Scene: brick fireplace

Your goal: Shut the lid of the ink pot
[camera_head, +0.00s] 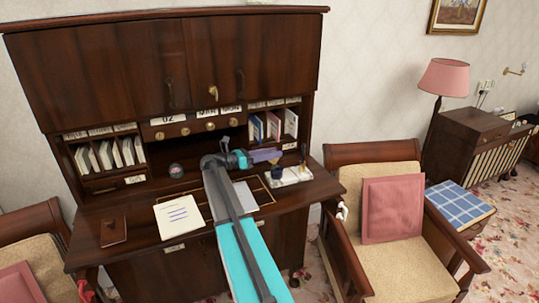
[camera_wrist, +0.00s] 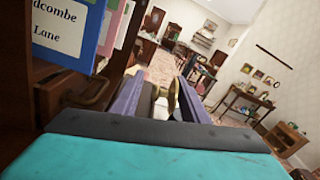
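The ink pot (camera_head: 277,173) is a small dark pot by a pale stand on the desk's right side. In the head view my gripper (camera_head: 268,156), with purple fingers pointing right, is just above and behind the pot. In the wrist view my gripper (camera_wrist: 160,90) has its two purple fingers apart. A small brass-coloured round piece (camera_wrist: 172,92) shows between them, perhaps the pot's lid; I cannot tell whether it touches a finger. The lid's angle is too small to make out in the head view.
The pale stand (camera_head: 295,178) carries upright pens. Paper (camera_head: 180,216) and a brown notebook (camera_head: 113,231) lie on the desk (camera_head: 143,242). Cubbyholes with books (camera_head: 273,125) rise close behind my gripper. An armchair (camera_head: 425,205) stands at the right.

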